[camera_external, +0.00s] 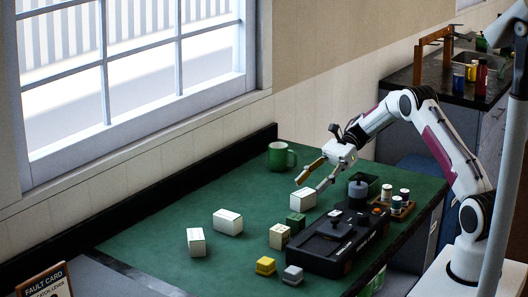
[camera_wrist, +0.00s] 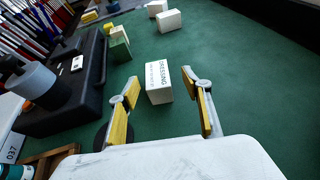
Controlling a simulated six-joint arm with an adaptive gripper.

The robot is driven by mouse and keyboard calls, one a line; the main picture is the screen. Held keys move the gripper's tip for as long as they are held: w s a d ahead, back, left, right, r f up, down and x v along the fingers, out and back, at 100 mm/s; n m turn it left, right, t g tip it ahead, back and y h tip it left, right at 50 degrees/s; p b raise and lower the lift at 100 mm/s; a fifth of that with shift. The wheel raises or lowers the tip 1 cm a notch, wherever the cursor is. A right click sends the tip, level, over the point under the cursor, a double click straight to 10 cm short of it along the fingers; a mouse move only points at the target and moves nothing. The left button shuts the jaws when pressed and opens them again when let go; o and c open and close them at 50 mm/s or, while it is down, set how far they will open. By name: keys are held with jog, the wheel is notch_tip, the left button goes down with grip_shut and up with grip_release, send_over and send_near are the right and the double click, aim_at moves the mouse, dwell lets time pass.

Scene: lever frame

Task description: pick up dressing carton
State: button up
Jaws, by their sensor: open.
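The dressing carton (camera_wrist: 158,88) is a white box with "DRESSING" printed on it, standing on the green table. In the wrist view it lies ahead of my gripper (camera_wrist: 160,98), between the lines of its two yellow-padded fingers. In the external view the carton (camera_external: 303,199) is just below my gripper (camera_external: 309,181). My gripper is open and empty, with its fingers spread above the carton and slightly apart from it. The carton's far side is hidden.
A black lever frame (camera_external: 328,246) stands right of the carton. A green box (camera_external: 296,222), a beige box (camera_external: 279,236), two white boxes (camera_external: 228,222) (camera_external: 196,242), a yellow block (camera_external: 265,266) and a grey block (camera_external: 292,275) stand nearer. A green mug (camera_external: 279,156) stands behind.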

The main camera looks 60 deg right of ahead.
aim_at(305, 191)
jog(key=shift+x, duration=0.75)
jog(key=shift+s+x, duration=0.15)
jog(key=shift+x, duration=1.15)
jog(key=shift+s+x, duration=0.15)
jog(key=shift+x, duration=1.1)
jog(key=shift+f, duration=0.1)
jog(key=c, duration=1.1)
